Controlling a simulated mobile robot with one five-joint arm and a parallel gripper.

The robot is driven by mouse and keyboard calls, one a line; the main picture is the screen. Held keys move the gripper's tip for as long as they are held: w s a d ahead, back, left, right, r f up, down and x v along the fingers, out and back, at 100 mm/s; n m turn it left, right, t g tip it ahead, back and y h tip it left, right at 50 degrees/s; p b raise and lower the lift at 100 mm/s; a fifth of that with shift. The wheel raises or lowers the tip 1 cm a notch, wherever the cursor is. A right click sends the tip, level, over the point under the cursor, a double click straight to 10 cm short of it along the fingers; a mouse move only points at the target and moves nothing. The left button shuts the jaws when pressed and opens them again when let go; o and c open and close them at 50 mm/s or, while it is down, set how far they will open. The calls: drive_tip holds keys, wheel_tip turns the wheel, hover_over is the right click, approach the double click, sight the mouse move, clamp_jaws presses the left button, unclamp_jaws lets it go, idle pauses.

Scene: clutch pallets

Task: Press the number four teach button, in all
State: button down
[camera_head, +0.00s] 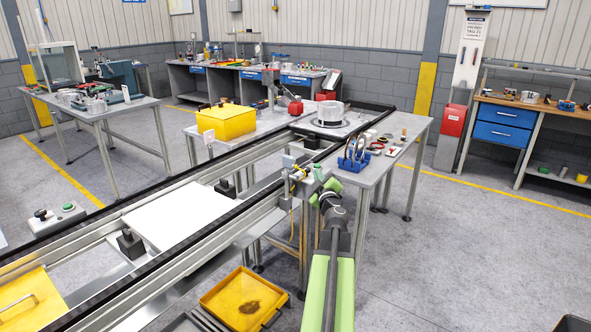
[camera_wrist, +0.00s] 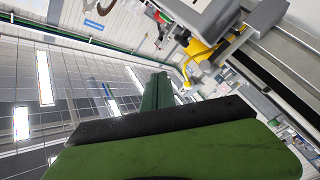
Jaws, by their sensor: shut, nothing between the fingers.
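My gripper (camera_head: 328,188), with green fingers, is at the end of my arm beside the conveyor's right rail. It is shut and empty. In the wrist view its green fingers (camera_wrist: 157,92) reach up from the bottom. A small grey sensor unit with yellow fittings (camera_head: 296,177) is mounted on the rail just left of my gripper. In the wrist view a grey housing (camera_wrist: 200,18) and a yellow bent part (camera_wrist: 205,50) show above the fingers, apart from them. I cannot make out a teach button or any number four.
The conveyor (camera_head: 170,211) runs from lower left to the back table, with a white plate on it. A table with tools (camera_head: 405,128) stands behind my gripper. A yellow tray (camera_head: 245,298) lies below the conveyor.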

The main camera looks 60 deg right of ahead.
drive_tip(key=shift+w, duration=2.8)
drive_tip(key=shift+w, duration=0.15)
drive_tip(key=shift+w, duration=0.3)
drive_tip(key=shift+w, duration=0.5)
idle(0.4)
drive_tip(key=shift+s, duration=0.9)
drive_tip(key=s, duration=0.5)
